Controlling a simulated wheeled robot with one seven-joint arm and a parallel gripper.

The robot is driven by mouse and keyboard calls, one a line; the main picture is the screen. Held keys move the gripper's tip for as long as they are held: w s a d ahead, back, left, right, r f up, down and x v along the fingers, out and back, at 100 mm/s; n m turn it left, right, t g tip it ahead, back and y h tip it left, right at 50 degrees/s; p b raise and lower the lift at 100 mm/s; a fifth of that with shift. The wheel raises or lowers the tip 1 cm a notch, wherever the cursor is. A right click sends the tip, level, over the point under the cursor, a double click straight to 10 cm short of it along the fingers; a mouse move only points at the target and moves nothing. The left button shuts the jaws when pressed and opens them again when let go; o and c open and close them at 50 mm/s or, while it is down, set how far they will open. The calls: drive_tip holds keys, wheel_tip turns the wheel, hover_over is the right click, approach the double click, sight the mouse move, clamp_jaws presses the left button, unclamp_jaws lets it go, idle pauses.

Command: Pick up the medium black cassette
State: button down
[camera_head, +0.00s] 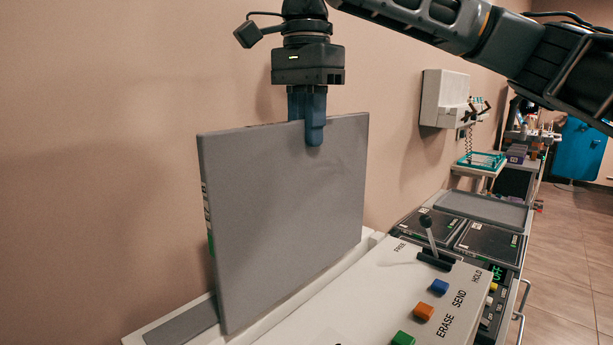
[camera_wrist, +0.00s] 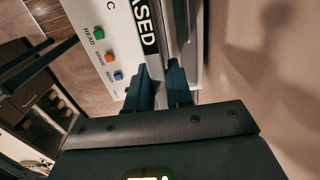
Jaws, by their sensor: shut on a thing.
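A large flat grey cassette (camera_head: 285,215) stands upright in the head view, with white and green markings on its narrow left edge. My gripper (camera_head: 312,132) is above it, pointing down, its blue fingers shut on the top edge. The cassette's lower edge is at the white reader unit; I cannot tell whether it touches it. Two flat dark cassettes (camera_head: 487,243) with green marks lie farther right on the counter. In the wrist view the fingers (camera_wrist: 162,84) show close together above the reader, and what is between them is unclear.
The white reader panel (camera_head: 385,300) carries a black lever (camera_head: 429,235) and coloured buttons (camera_head: 424,312). A grey tray (camera_head: 484,210) lies behind the flat cassettes. A wall box (camera_head: 445,98) hangs beyond. The wall is close behind the held cassette. Open floor (camera_head: 560,240) is at right.

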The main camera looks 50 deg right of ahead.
wheel_tip(320, 180, up, 15)
idle(0.3)
drive_tip(key=shift+p, duration=0.3)
wheel_tip(320, 180, up, 9)
drive_tip(key=p, duration=0.9)
idle(0.4)
